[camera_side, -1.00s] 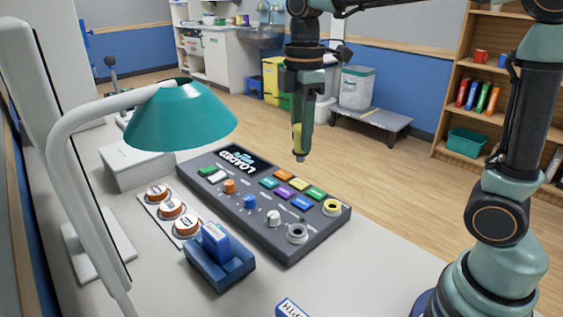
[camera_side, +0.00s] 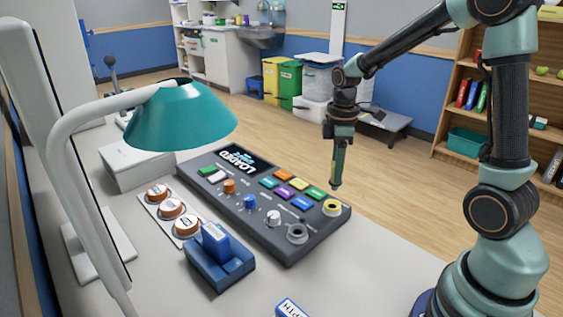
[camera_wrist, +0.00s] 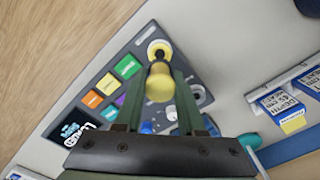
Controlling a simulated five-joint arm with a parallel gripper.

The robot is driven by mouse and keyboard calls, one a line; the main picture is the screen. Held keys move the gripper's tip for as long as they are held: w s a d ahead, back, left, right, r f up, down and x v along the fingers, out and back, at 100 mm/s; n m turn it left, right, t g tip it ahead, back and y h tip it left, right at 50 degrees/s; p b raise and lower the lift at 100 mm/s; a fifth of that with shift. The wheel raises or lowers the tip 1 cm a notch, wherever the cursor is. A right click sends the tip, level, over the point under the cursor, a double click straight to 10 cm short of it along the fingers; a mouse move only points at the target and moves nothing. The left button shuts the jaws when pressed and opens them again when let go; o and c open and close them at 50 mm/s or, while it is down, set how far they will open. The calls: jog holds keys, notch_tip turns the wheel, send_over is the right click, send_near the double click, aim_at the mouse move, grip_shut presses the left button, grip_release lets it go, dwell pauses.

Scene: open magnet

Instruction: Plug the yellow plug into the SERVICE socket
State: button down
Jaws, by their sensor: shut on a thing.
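My gripper (camera_side: 338,158) is shut on the yellow plug, which points down with its dark tip above the yellow-ringed socket (camera_side: 332,208). Only a sliver of the yellow plug shows between the fingers in the side view; in the wrist view the yellow plug (camera_wrist: 160,84) sits between both fingers. The yellow-ringed socket (camera_wrist: 159,48) shows just beyond the plug there, and the plug appears apart from it. A second socket with a grey ring (camera_side: 297,233) is nearer the panel's front corner. The socket labels are too small to read, so I cannot tell which is SERVICE.
The dark control panel (camera_side: 225,198) carries coloured buttons, knobs and a screen. A teal lamp (camera_side: 180,115) stands at its left. Orange-and-white round pieces (camera_side: 171,208) and a blue holder (camera_side: 218,262) lie beside the panel.

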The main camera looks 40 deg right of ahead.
aim_at(334, 189)
jog(key=shift+f, duration=2.7)
jog(key=shift+f, duration=0.55)
jog(key=c, duration=0.8)
grip_release()
jog(key=shift+r, duration=0.1)
jog(key=shift+r, duration=5.4)
jog(key=s+a+r+m+t, duration=0.2)
jog(key=a+m, duration=0.1)
jog(key=s+a+r+m+t, duration=0.1)
jog(key=s+a+r+m, duration=0.1)
jog(key=s+a+m, duration=0.1)
jog(key=s+a+r+m+t, duration=0.2)
jog(key=s+a, duration=0.1)
jog(key=shift+a+r+m+t, duration=0.2)
jog(key=shift+a+m+t, duration=0.1)
jog(key=shift+m, duration=0.1)
